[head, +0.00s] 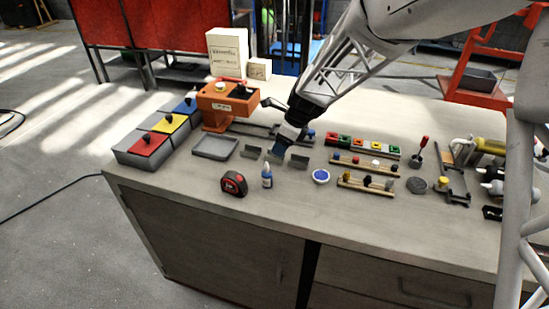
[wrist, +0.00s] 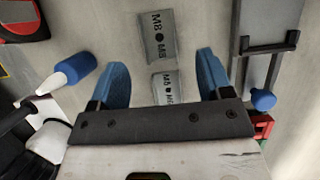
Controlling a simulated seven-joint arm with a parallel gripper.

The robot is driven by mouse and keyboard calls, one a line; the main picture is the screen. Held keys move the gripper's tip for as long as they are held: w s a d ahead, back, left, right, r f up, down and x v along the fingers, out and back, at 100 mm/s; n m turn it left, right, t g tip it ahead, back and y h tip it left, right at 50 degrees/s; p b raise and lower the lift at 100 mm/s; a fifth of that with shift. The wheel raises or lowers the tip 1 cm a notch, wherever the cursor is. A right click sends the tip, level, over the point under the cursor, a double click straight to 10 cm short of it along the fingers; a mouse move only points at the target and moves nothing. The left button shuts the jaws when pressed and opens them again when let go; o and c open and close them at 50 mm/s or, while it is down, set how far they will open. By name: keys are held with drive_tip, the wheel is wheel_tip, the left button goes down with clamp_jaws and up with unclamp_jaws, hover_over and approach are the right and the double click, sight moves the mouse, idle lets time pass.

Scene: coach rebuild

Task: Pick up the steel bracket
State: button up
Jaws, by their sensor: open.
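Small grey steel brackets stand on the bench in the head view: one (head: 253,152) left of my gripper and one (head: 298,161) right of it. The wrist view shows two grey plates marked M8 with a dark hole. One plate (wrist: 158,38) lies beyond my fingertips; the other (wrist: 166,88) is between my blue fingers, its lower part hidden by the gripper body. My gripper (head: 277,150) points down low over the bench among the brackets. In the wrist view my gripper (wrist: 162,62) is open, with a gap on each side of the nearer plate.
A grey tray (head: 215,146) is left. A dark rail frame (wrist: 262,50) lies close to the right finger.

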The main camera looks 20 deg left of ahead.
drive_tip(key=shift+x, duration=2.6)
drive_tip(key=shift+a, duration=0.15)
drive_tip(key=c, duration=1)
drive_tip(key=shift+c, duration=0.2)
drive_tip(key=shift+r, duration=0.15)
wheel_tip(320, 180, up, 10)
drive_tip(key=w, duration=0.8)
drive_tip(key=w+a+f, duration=0.1)
drive_tip(key=w, duration=0.3)
drive_tip(key=shift+w+f, duration=0.1)
drive_tip(key=shift+w, duration=0.1)
